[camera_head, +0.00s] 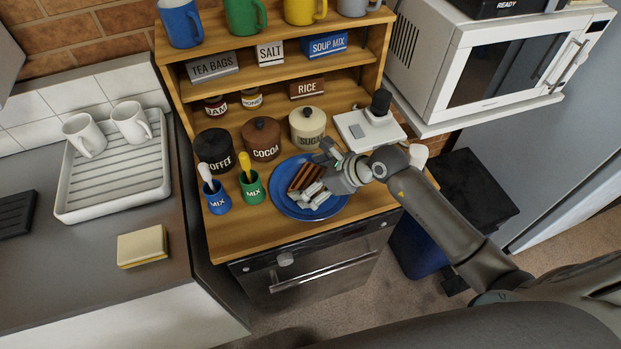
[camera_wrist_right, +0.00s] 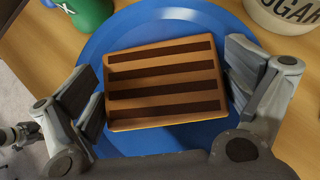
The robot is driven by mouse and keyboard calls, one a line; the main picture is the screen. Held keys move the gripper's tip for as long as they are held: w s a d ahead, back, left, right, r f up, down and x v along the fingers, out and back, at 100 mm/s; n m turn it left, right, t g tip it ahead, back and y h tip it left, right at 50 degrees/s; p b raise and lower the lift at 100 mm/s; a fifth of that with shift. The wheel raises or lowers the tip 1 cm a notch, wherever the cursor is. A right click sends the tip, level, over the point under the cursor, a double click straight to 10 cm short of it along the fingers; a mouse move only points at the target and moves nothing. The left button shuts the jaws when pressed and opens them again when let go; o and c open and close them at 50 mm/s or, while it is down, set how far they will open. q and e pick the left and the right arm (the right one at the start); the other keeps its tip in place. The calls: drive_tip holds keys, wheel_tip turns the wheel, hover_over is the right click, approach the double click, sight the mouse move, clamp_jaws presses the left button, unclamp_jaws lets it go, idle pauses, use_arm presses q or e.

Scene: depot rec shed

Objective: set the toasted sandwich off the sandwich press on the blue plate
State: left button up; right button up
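The toasted sandwich (camera_head: 305,177), brown with dark grill stripes, is over the blue plate (camera_head: 336,208) on the wooden counter. In the right wrist view the sandwich (camera_wrist_right: 165,83) lies flat within the outline of the blue plate (camera_wrist_right: 180,15). My right gripper (camera_head: 312,190) is at the plate, its fingers on either side of the sandwich. In the wrist view the right gripper (camera_wrist_right: 165,88) looks open, with a narrow blue gap by its right finger. Contact on the left side is unclear. A dark ribbed slab (camera_head: 15,213) at the left edge may be the sandwich press. My left gripper is not in view.
Blue (camera_head: 216,198) and green (camera_head: 252,190) MIX cups stand left of the plate. COFFEE (camera_head: 215,150), COCOA (camera_head: 262,138) and SUGAR (camera_head: 307,127) jars stand behind. A white device (camera_head: 365,132) is behind my wrist. A sponge (camera_head: 142,247) and drying rack (camera_head: 75,205) are left.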

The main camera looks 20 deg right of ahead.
drive_tip(key=shift+r, duration=0.1)
drive_tip(key=shift+d+r, duration=0.1)
drive_tip(key=shift+r, duration=0.05)
drive_tip(key=b+v, duration=0.2)
drive_tip(key=v, duration=0.8)
drive_tip(key=shift+s+d, duration=0.2)
drive_tip(key=shift+s+d+r, duration=0.25)
drive_tip(key=shift+s+r, duration=0.1)
drive_tip(key=shift+r, duration=0.2)
